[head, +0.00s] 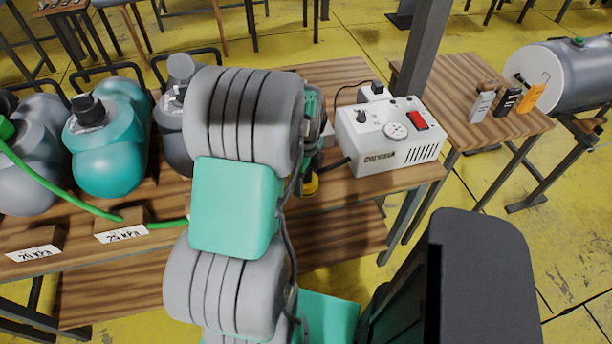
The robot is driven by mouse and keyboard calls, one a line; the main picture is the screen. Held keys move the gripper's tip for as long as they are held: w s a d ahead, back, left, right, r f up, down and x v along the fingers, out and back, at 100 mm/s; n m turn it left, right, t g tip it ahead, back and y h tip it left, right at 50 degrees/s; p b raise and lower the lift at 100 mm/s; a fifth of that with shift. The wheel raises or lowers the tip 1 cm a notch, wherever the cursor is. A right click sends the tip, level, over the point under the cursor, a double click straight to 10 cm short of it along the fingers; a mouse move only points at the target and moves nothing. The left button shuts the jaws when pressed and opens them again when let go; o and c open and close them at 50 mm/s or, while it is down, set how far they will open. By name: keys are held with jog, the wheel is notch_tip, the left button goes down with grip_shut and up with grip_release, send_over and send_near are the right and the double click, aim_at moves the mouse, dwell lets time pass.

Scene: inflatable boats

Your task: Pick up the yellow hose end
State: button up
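The yellow hose end (310,184) is a small yellow piece on the wooden bench, just left of the white pump box (388,140). A short black hose runs from the box's lower left side toward it. My arm covers the area to its left. My gripper (314,150) is mostly hidden behind my grey and green arm links; only some dark and green parts show at their right edge. It appears right above or at the yellow end. I cannot tell whether its fingers touch it or are open.
Several grey and teal tanks (105,145) stand on the bench at left, with price cards in front. A green hose (75,207) crosses the bench front. A dark post (423,55) rises behind the pump box. A side table (465,90) with small bottles stands right.

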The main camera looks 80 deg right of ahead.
jog(key=c, duration=0.9)
jog(key=shift+r, duration=0.1)
